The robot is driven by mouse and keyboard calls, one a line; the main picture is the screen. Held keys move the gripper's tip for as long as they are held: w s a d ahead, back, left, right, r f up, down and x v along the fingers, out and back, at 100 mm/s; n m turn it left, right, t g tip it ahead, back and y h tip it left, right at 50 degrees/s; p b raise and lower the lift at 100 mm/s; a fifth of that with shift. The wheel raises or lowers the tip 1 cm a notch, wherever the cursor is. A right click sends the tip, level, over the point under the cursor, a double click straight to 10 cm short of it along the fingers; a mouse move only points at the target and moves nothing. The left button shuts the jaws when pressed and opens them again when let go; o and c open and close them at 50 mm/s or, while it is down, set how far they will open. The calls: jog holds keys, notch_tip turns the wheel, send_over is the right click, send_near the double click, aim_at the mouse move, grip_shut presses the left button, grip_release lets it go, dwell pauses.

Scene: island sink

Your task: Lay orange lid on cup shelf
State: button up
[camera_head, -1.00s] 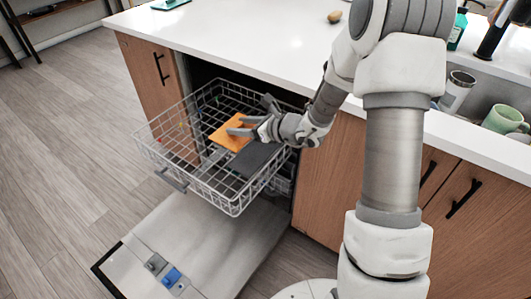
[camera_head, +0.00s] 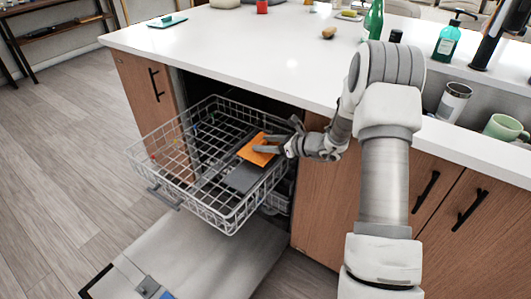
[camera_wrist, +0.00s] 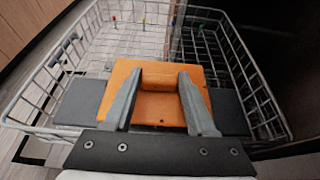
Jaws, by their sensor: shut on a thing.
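The orange lid (camera_head: 260,150) is a flat square with a raised block in its middle. My gripper (camera_head: 270,144) is shut on the lid's raised block; in the wrist view a finger stands on each side of it (camera_wrist: 168,76). The cup shelf looks to be the dark grey flat strip (camera_head: 242,178) along the right side of the wire dishwasher rack (camera_head: 232,220). In the wrist view the shelf (camera_wrist: 82,103) shows on both sides of the lid, which is over its middle. I cannot tell whether the lid touches the shelf.
The rack is pulled out above the open dishwasher door (camera_head: 210,260). The white counter edge (camera_head: 300,103) runs close behind my gripper. A green cup (camera_head: 504,128) and a steel tumbler (camera_head: 454,101) stand at the right. The rack's left part looks mostly empty.

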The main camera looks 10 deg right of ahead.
jog(key=shift+f+b, duration=0.4)
jog(key=shift+f, duration=1.1)
jog(key=shift+f, duration=0.15)
jog(key=o, duration=1.3)
jog(key=shift+o, duration=0.2)
